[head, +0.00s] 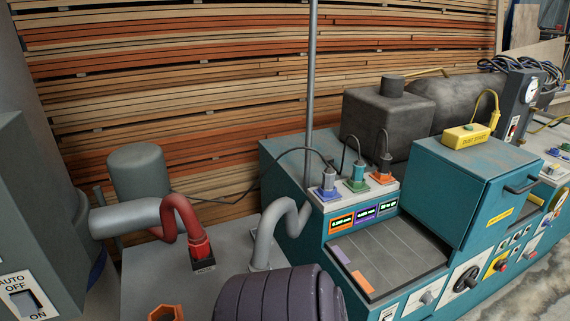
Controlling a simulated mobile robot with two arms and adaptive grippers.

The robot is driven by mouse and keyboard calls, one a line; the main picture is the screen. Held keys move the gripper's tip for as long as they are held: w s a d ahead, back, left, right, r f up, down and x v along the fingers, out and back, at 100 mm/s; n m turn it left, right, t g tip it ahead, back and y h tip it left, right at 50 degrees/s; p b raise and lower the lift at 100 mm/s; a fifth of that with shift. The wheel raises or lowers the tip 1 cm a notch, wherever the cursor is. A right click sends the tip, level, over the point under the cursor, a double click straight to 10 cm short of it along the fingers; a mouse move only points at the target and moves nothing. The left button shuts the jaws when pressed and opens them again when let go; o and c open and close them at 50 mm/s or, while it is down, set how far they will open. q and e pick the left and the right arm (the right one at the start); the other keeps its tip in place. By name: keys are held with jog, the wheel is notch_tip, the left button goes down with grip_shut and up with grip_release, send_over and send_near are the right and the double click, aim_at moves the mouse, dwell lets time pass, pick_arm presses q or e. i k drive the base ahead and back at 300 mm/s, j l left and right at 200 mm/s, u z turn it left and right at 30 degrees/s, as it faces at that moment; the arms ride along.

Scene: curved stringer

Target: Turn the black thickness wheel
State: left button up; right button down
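A black wheel (467,279) sits on a white panel on the front of the teal machine (480,190), low in the right part of the head view. It looks round with a hub, and its face is seen at a steep angle.
Smaller knobs and buttons (502,265) flank the wheel. A grey slatted bed (390,255) with small displays (342,222) lies left of it. A red bent pipe (178,215), a grey bent pipe (270,230) and a ribbed dark cylinder (265,298) fill the lower left. Concrete floor (515,285) shows at lower right.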

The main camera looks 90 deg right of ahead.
aim_at(468, 280)
jog(key=z, duration=4.2)
